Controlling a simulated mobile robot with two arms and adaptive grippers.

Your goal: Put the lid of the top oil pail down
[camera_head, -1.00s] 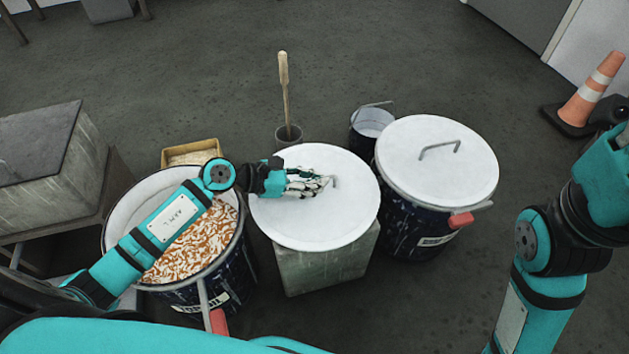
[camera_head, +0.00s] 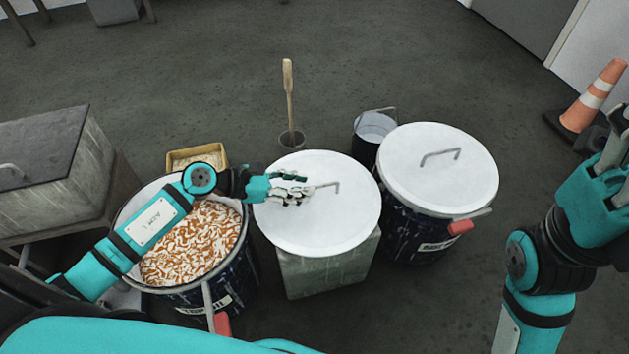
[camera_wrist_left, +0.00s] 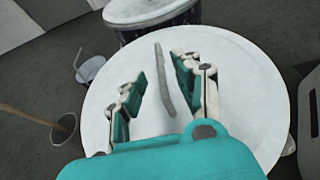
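A round white lid (camera_head: 325,228) with a thin grey handle (camera_head: 330,186) lies flat on a pale grey block (camera_head: 325,270). My left gripper (camera_head: 304,187) is just above the lid, to the left of the handle. In the left wrist view, its fingers (camera_wrist_left: 160,74) are spread, with the handle (camera_wrist_left: 163,85) in the gap between them and not gripped. The open oil pail (camera_head: 243,278), dark blue, stands left of the block, full of orange-and-white contents, partly hidden by my left arm. My right gripper (camera_head: 606,185) is at the right edge, cut off by the frame.
A second dark blue pail (camera_head: 408,233) with a white lid (camera_head: 440,165) stands right of the block. A small bucket (camera_head: 372,130), a pot with a wooden-handled tool (camera_head: 288,90) and a yellow tray (camera_head: 197,157) are behind. A cone (camera_head: 592,98) stands far right.

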